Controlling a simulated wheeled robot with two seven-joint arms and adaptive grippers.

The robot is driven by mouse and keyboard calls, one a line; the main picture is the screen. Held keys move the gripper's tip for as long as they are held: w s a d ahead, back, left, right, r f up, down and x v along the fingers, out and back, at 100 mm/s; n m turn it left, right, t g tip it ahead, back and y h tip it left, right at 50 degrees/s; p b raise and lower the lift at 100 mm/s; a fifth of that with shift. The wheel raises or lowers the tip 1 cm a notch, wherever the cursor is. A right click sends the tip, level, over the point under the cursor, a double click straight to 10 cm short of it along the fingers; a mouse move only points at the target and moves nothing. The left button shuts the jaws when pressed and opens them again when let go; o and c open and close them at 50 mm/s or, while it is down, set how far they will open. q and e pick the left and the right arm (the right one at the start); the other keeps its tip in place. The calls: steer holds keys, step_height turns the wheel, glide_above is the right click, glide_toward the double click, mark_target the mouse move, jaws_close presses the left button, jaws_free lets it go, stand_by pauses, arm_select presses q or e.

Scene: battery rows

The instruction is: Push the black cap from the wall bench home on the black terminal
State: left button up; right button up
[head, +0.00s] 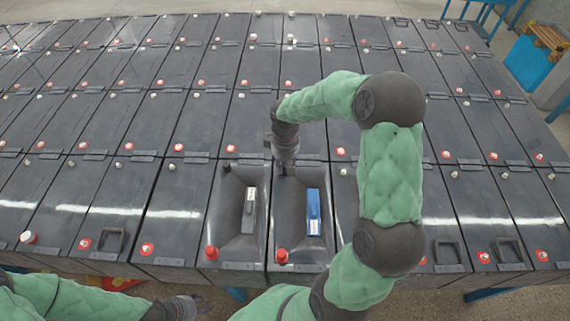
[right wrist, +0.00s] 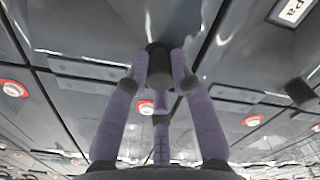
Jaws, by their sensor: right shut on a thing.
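My right gripper (right wrist: 160,82) is shut on a black cap (right wrist: 160,60), with purple fingers around it. In the head view the right gripper (head: 284,163) points down at the far edge of the battery with the blue block. The black terminal under the cap is hidden, so I cannot tell whether the cap touches or sits on it. Another black cap (right wrist: 300,92) stands at the right in the wrist view. My left gripper (head: 188,306) is low at the left, near the front edge of the rows; its fingers are too unclear to read.
Dark batteries (head: 120,185) with red and pale terminals fill the view in rows. Two have sunken tops, holding a grey block (head: 249,210) and a blue block (head: 314,212). Red caps (head: 281,256) stand at their near corners. A blue bin (head: 530,64) is at the far right.

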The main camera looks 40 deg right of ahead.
steer(key=shift+f, duration=0.3)
stand_by(0.5)
steer(key=o, duration=1.3)
steer(key=shift+r, duration=0.15)
steer(key=shift+r+p, duration=2.4)
steer(key=shift+r, duration=1)
